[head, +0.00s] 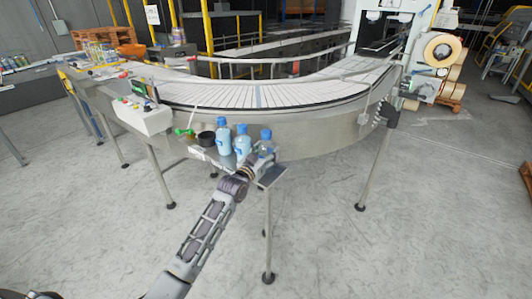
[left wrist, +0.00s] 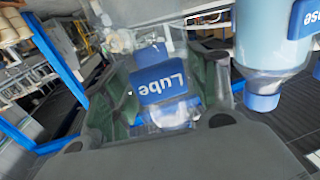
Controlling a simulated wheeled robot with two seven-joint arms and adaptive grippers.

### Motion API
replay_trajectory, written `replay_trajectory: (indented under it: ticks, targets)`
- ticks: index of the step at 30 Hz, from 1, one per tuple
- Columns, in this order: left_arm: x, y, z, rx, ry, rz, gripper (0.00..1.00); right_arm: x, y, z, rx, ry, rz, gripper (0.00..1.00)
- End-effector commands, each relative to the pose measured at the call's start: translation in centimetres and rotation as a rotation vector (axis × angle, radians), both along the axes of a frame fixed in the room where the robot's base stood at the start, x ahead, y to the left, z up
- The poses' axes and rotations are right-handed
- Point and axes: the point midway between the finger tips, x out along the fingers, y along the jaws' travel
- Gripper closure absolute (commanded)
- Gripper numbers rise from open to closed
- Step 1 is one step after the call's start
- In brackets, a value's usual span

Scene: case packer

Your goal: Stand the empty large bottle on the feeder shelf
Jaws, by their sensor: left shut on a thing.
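A clear bottle with a blue cap (head: 266,136) is at the right end of the small feeder shelf (head: 272,176), beside the conveyor. My left gripper (head: 257,165) is shut on it from the front. In the left wrist view the see-through bottle, with a blue "Lube" label (left wrist: 163,82), is between the two fingers of the gripper (left wrist: 165,100). The picture there is upside down; the bottle looks about upright, like its neighbour. I cannot tell whether its base touches the shelf; the gripper hides it. My right gripper is not in view.
Two bottles filled light blue (head: 224,141) (head: 242,146) stand close to the left of the held one; one also shows in the left wrist view (left wrist: 268,45). A black round container (head: 206,138) and a green item (head: 185,132) sit further left. The curved conveyor (head: 270,95) lies behind.

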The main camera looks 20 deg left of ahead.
Motion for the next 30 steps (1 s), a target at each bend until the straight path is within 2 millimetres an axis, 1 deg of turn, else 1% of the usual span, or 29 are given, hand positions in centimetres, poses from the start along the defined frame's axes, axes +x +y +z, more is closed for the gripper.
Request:
replay_trajectory:
  ticks: [18,30]
  targets:
    - [0.0,0.0,-0.2,0.0,0.0,0.0,0.68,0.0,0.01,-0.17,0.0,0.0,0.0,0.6]
    - [0.0,0.0,-0.68,0.001,-0.001,0.0,0.68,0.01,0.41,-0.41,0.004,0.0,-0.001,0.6]
